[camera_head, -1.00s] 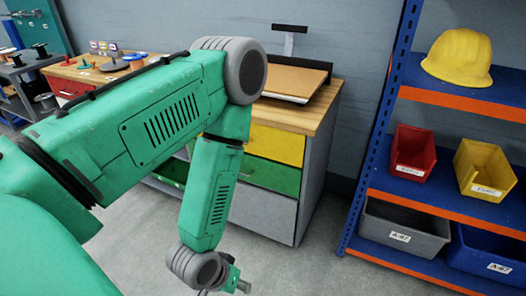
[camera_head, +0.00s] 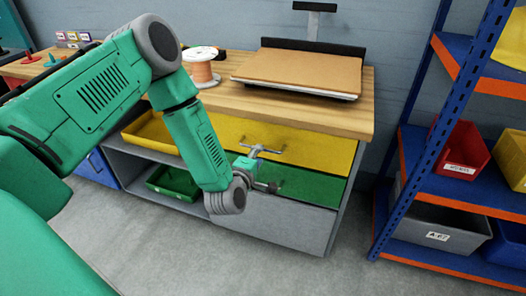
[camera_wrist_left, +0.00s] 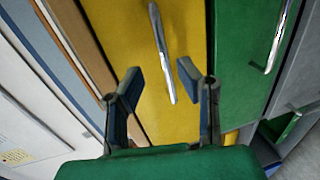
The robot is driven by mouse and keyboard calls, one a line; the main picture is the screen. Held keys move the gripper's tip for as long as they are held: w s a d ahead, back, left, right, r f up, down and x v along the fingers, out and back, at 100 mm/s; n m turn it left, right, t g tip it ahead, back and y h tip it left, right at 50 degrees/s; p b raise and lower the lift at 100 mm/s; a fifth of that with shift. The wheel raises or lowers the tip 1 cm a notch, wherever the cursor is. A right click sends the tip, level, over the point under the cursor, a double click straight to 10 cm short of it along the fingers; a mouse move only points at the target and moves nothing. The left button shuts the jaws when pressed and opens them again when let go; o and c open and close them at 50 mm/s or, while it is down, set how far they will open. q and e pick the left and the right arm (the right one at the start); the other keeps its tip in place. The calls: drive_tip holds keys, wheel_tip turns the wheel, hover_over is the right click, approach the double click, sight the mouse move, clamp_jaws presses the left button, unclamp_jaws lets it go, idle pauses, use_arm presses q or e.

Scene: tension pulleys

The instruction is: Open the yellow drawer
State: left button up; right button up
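The yellow drawer (camera_head: 318,146) is the top drawer of the workbench, and its front looks flush and closed. In the left wrist view the yellow drawer front (camera_wrist_left: 185,30) fills the middle. Its metal handle (camera_wrist_left: 160,45) runs lengthwise through the picture, with its near end in line with the gap between my fingers. My left gripper (camera_wrist_left: 161,80) is open and empty, with one finger on each side of the handle's line. In the head view the left gripper (camera_head: 262,168) is in front of the drawers, close to the handle. Contact cannot be told. My right gripper is not in view.
A green drawer (camera_head: 310,185) with its own handle (camera_wrist_left: 275,45) lies below the yellow one. The wooden worktop (camera_head: 225,97) holds a copper spool (camera_head: 203,72) and a board on a scale (camera_head: 300,72). A blue shelf rack (camera_head: 425,160) with bins stands right. The floor in front is clear.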

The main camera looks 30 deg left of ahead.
use_arm(q)
drive_tip(key=w+a, duration=0.1)
drive_tip(key=w+a+f, duration=0.1)
drive_tip(key=w, duration=0.1)
drive_tip(key=w+a+f+b, duration=0.1)
drive_tip(key=a, duration=0.1)
drive_tip(key=shift+w+f, duration=0.1)
drive_tip(key=shift+w, duration=0.25)
drive_tip(key=shift+d+r, duration=0.2)
drive_tip(key=shift+d, duration=0.3)
drive_tip(key=shift+d+r, duration=0.15)
drive_tip(key=shift+d, duration=0.3)
drive_tip(key=shift+w+d, duration=0.1)
clamp_jaws()
drive_tip(key=shift+a+f, duration=0.15)
drive_tip(key=shift+a, duration=0.55)
unclamp_jaws()
drive_tip(key=v, duration=1.2)
drive_tip(key=shift+a+f, duration=0.1)
